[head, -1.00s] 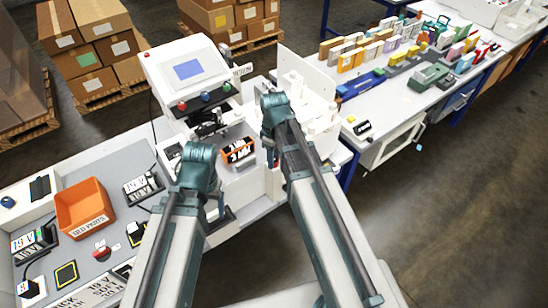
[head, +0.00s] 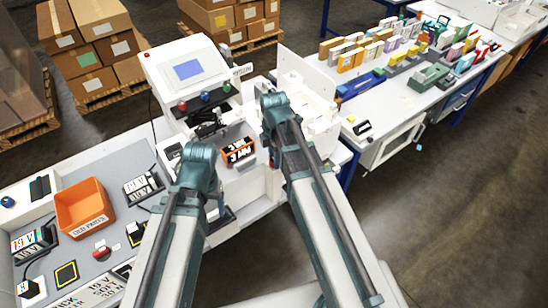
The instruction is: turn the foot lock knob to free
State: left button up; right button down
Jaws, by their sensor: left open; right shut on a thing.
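The plotter (head: 187,71) is a white machine with a blue screen and coloured buttons. An orange block with a black-and-white label (head: 238,152) sits at its front. My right gripper (head: 271,150) is beside the block, at the white right part of the machine. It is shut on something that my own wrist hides. I cannot make out the foot lock knob or its setting. My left gripper (head: 219,208) is open, low in front of the machine, mostly hidden by its wrist.
An orange bin (head: 84,206) and several small labelled items lie on the left bench. A right-hand table (head: 392,105) holds rows of coloured boxes. Cartons (head: 92,45) stand on pallets behind. The floor at the right is clear.

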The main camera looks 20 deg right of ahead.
jog(key=shift+n, duration=1.1)
jog(key=c, duration=0.5)
grip_release()
jog(key=shift+r, duration=0.15)
notch_tip(320, 180, up, 14)
jog(key=p, duration=1.3)
jog(key=shift+f+p, duration=0.25)
jog(key=shift+p, duration=0.15)
